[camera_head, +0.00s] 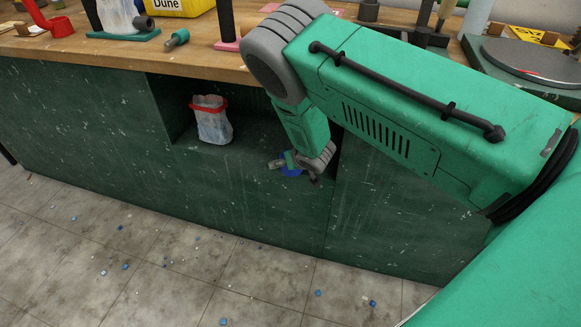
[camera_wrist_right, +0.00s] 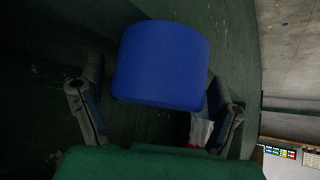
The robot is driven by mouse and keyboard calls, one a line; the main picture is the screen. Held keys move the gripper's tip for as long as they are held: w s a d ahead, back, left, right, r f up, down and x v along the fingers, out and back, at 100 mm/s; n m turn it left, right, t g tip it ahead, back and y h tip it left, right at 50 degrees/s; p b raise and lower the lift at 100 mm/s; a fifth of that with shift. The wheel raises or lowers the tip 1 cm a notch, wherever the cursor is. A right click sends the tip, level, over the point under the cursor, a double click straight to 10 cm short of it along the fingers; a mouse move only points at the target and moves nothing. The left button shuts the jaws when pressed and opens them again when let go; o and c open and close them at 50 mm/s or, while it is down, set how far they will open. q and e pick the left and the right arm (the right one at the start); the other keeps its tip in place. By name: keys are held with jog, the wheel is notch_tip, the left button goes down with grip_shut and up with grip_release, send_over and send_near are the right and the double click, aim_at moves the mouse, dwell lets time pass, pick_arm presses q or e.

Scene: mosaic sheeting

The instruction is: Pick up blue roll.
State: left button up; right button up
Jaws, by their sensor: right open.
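The blue roll (camera_wrist_right: 160,65) fills the upper middle of the right wrist view, in front of my right gripper (camera_wrist_right: 156,108). The gripper's two fingers are spread, one on each side of the roll's lower part. I cannot tell whether either finger touches it. In the head view only a small part of the blue roll (camera_head: 291,171) shows in the open niche under the workbench, partly covered by my right gripper (camera_head: 296,165). My right arm reaches down over the bench edge into that niche. My left gripper is out of view.
A whitish bag with a red rim (camera_head: 213,122) stands in the niche left of the gripper. The wooden benchtop (camera_head: 120,58) above carries tools, a yellow box (camera_head: 180,6) and a dark round plate (camera_head: 535,60). Small blue bits lie scattered on the tiled floor (camera_head: 180,275).

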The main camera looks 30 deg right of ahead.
jog(key=shift+w+d+f, duration=0.25)
jog(key=shift+w+f, duration=0.1)
jog(key=shift+w, duration=0.05)
jog(key=shift+a+r, duration=0.1)
jog(key=shift+a, duration=0.05)
jog(key=c, duration=1.4)
jog(key=shift+o, duration=0.2)
